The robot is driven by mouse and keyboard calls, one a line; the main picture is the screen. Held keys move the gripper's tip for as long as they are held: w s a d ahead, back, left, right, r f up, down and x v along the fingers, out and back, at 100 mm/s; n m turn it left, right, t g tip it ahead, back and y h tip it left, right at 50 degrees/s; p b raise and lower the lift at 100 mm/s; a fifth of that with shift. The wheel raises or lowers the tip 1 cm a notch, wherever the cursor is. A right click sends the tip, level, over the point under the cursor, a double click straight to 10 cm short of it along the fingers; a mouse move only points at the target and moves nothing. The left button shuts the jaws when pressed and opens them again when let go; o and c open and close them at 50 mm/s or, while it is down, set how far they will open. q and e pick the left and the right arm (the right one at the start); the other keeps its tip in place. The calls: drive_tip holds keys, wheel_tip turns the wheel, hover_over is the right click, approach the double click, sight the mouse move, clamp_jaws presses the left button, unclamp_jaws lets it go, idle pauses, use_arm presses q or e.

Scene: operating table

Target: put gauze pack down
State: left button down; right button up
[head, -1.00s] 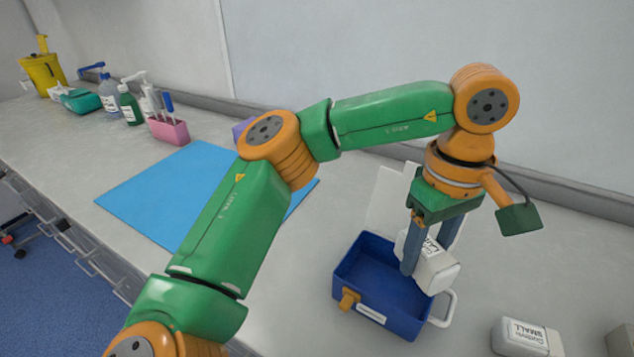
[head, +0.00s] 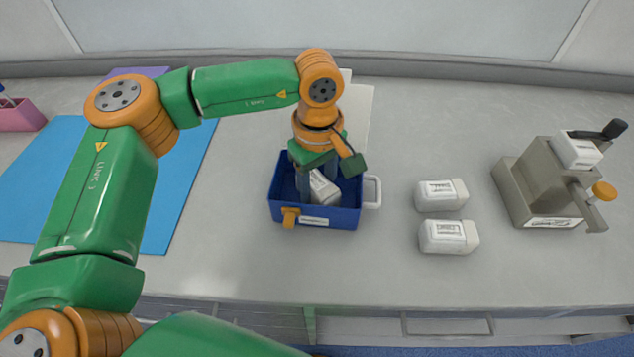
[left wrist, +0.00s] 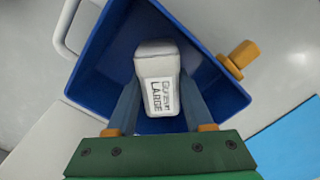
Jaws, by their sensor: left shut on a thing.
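The gauze pack (head: 323,188) is a white block with a printed label. My left gripper (head: 316,190) points down into the blue bin (head: 340,216) and is shut on the pack, which is within the bin's walls. In the left wrist view the pack (left wrist: 157,75) sits between the two fingers, its label reading "LARGE", with the blue bin (left wrist: 95,75) around it. I cannot tell whether the pack touches the bin floor. My right gripper is not in view.
Two similar white packs (head: 441,195) (head: 448,236) lie right of the bin. A grey device (head: 530,185) with a black handle stands farther right, a white pack (head: 576,150) on it. A blue mat (head: 185,190) lies left. The counter between is clear.

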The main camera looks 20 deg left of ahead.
sight(317, 182)
use_arm(q)
drive_tip(key=shift+c, duration=1.4)
unclamp_jaws()
drive_tip(key=shift+r+p, duration=0.3)
drive_tip(key=shift+p, duration=0.05)
drive_tip(key=shift+r+b, duration=0.3)
drive_tip(key=shift+b, duration=0.05)
wheel_tip(317, 182, up, 11)
